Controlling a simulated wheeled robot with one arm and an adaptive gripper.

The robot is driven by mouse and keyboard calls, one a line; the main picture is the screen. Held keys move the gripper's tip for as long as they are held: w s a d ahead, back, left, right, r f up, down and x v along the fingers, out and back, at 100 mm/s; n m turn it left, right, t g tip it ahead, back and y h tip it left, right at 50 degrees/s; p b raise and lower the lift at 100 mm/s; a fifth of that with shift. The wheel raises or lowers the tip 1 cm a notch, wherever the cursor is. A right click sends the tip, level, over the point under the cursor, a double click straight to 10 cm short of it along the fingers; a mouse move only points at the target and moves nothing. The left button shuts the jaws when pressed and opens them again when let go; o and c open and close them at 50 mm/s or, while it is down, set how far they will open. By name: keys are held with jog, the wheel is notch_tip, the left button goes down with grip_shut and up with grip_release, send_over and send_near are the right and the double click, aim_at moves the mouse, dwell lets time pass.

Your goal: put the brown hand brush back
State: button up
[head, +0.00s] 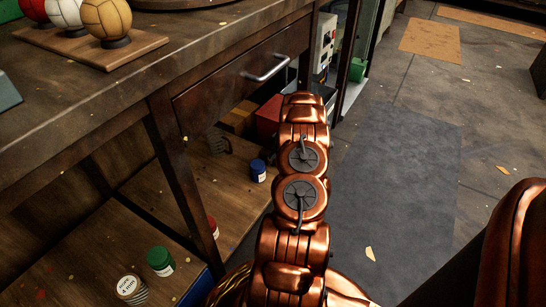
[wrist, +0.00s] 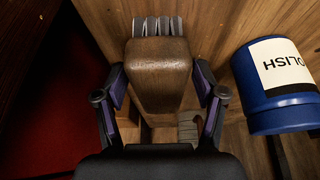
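In the wrist view, a brown wooden block-shaped body with a row of grey tufts (wrist: 158,75), which looks like the brown hand brush, lies between the two fingers of my gripper (wrist: 160,85). The purple pads are close to its sides. I cannot tell whether both pads press on it. Its lower part is partly hidden towards the palm.
A blue polish jar (wrist: 275,85) stands close right of the gripper; the head view shows it too (head: 258,171). A dark pronged object (head: 218,140) and a red box (head: 268,118) are nearby. A green-lidded jar (head: 160,261) stands at the shelf's front. The drawer handle (head: 265,68) juts out above.

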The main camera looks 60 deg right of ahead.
jog(key=shift+r, duration=0.1)
jog(key=p+v, duration=0.4)
jog(key=v, duration=0.8)
jog(key=shift+r, duration=0.15)
dwell(0.8)
